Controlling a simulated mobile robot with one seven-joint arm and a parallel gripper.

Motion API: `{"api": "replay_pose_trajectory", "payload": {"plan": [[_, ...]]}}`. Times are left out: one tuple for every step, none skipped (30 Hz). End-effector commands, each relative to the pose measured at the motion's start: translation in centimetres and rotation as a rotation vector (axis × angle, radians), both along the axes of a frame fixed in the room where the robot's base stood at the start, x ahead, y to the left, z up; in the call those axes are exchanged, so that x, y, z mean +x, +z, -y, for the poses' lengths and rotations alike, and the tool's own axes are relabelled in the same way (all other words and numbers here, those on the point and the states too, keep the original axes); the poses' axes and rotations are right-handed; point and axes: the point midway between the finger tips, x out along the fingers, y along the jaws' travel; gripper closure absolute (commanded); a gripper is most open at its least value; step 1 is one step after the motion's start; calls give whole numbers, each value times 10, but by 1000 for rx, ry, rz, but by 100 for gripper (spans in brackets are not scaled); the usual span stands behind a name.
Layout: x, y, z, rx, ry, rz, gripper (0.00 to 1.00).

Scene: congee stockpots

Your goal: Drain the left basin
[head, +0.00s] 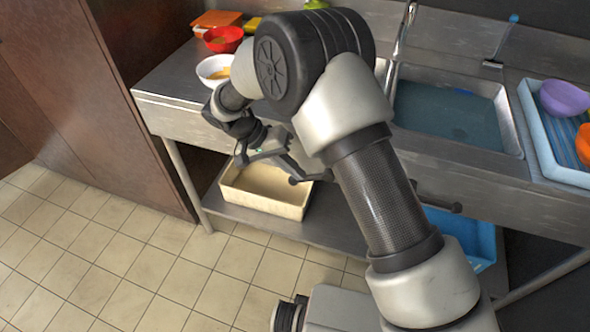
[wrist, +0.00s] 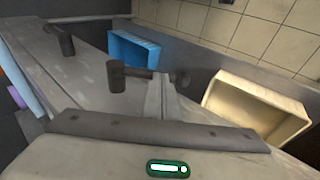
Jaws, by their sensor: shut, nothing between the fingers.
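The left basin (head: 381,70) is mostly hidden behind my arm in the head view; only a sliver of its right side shows. A dark lever handle (head: 301,180) sticks out under the counter front below it. The same handle (wrist: 122,78) shows in the wrist view, crossing just behind my fingers. My gripper (wrist: 165,82) is shut and empty, its fingertips close beside the handle's shaft; I cannot tell if they touch. In the head view my gripper (head: 292,165) is at the counter's front edge. The right basin (head: 448,108) holds bluish water and has a similar handle (head: 445,206).
A cream bin (head: 262,207) and a blue crate (head: 470,235) sit on the lower shelf (head: 325,236). Red and white bowls (head: 215,67) stand on the left counter, and a blue tray (head: 545,140) with bowls stands at right. The tiled floor at left is clear.

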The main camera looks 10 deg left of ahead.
Motion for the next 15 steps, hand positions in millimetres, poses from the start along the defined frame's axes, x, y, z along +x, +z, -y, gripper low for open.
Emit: {"api": "replay_pose_trajectory", "payload": {"plan": [[-1, -9, -1, -32, 2, -3, 100], [-1, -12, -1, -53, 2, -6, 100], [-1, -14, -1, -83, 4, -7, 100], [-1, -17, 0, -106, 3, -9, 100], [-1, -19, 0, -129, 3, -10, 100], [-1, -21, 1, -159, 3, -12, 100], [-1, -23, 2, -183, 3, -15, 100], [-1, -25, 2, -205, 3, -16, 100], [-1, -28, 3, -233, 2, -18, 100], [-1, -29, 4, -255, 2, -20, 100], [-2, -31, 5, -276, 2, -22, 100], [-1, -32, 6, -301, 1, -24, 100], [-1, -34, 7, -321, 1, -26, 100], [-1, -35, 7, -339, 2, -27, 100], [-2, -36, 8, -361, 2, -30, 100]]}}
